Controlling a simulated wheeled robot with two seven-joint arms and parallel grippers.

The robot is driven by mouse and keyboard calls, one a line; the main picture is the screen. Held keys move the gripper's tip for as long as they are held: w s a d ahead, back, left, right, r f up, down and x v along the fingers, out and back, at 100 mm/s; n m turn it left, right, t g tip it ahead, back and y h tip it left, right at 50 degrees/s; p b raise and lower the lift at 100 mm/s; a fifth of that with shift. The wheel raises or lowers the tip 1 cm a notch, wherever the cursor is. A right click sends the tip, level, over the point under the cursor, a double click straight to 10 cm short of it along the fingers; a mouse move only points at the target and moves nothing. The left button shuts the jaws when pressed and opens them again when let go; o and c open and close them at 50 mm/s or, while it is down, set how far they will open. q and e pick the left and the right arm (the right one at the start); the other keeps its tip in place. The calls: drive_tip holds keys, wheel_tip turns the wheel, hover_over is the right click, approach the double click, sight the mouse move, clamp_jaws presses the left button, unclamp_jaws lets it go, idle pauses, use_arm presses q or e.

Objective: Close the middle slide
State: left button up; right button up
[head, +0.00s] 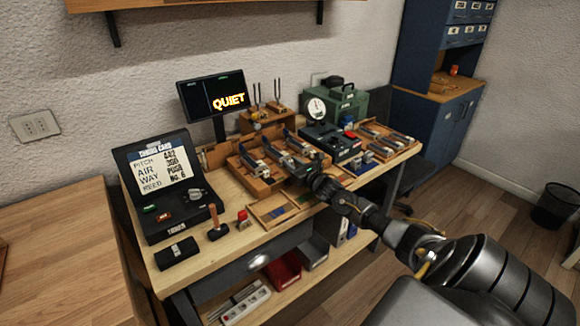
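A wooden rack (262,187) on the workbench holds a row of grey metal slide-like parts with dark blue ends. The middle one (275,157) sits between one at the left (254,165) and one at the right (300,147). I cannot tell how far each is open. My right arm comes in from the lower right. Its gripper (302,176) is at the rack's front right, close to the parts' near ends. The fingers are small and dark here, so their opening and any contact are unclear. My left gripper is out of view.
A shallow wooden tray (262,214) lies at the bench's front edge. A black case with a card (163,168) stands left, near a red button (242,216). A green machine (335,104) and another wooden tray (398,140) are behind and right. A screen (214,95) reads QUIET.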

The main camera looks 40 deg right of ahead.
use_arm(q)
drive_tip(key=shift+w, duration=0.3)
use_arm(e)
drive_tip(key=shift+o, duration=1.2)
drive_tip(key=shift+a, duration=0.1)
drive_tip(key=s, duration=0.6)
drive_tip(key=s+b, duration=0.1)
drive_tip(key=s, duration=0.2)
drive_tip(key=shift+a+f, duration=0.1)
drive_tip(key=shift+a, duration=0.3)
drive_tip(key=shift+s+a, duration=0.1)
drive_tip(key=shift+s, duration=0.75)
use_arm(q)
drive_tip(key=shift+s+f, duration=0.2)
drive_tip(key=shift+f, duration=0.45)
